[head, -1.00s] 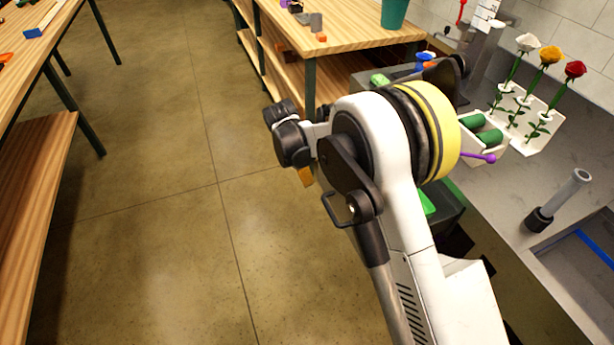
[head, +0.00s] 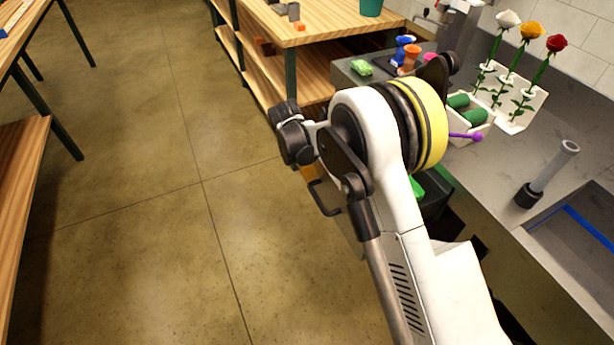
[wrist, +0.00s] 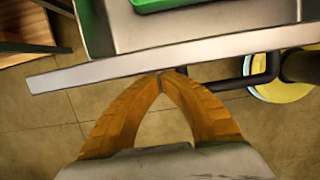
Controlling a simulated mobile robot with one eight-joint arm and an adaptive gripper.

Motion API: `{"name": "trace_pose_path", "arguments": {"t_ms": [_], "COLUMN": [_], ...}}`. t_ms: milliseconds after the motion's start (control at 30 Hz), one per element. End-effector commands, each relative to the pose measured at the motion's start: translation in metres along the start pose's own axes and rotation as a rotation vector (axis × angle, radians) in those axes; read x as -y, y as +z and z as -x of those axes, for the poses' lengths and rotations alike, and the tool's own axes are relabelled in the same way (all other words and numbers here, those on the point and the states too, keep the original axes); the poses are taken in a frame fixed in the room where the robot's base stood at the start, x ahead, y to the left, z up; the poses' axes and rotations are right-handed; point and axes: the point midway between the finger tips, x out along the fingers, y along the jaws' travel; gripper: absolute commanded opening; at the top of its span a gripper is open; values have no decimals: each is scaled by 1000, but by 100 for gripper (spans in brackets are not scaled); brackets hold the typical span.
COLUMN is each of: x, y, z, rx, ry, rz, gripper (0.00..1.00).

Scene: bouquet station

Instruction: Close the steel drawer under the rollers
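The steel drawer is pulled out. In the wrist view its pale front panel (wrist: 190,60) crosses the picture, with a green thing (wrist: 160,4) inside the drawer. A black bar handle (wrist: 247,72) is on the front, right of my fingers. My gripper (wrist: 165,74) has its two orange fingers together at the tips, with nothing between them. The tips are at the panel's outer edge; I cannot tell whether they touch it. In the head view my arm hides most of the drawer; the handle (head: 322,200) and a green patch inside (head: 417,188) show.
A grey counter (head: 500,165) with a flower rack (head: 510,100) and a white tray of green rollers (head: 468,125) is at right. A wooden shelf table (head: 330,28) stands behind, another wooden table (head: 25,40) at left. The floor (head: 130,240) between is clear.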

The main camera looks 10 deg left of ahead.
Motion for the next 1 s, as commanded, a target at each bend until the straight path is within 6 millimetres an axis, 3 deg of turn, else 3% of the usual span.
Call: {"name": "trace_pose_path", "arguments": {"t_ms": [267, 1000], "x": [0, 1], "y": [31, 217], "z": [-8, -54], "rx": [0, 0], "ry": [-1, -1], "rz": [-4, -3], "gripper": [0, 0]}}
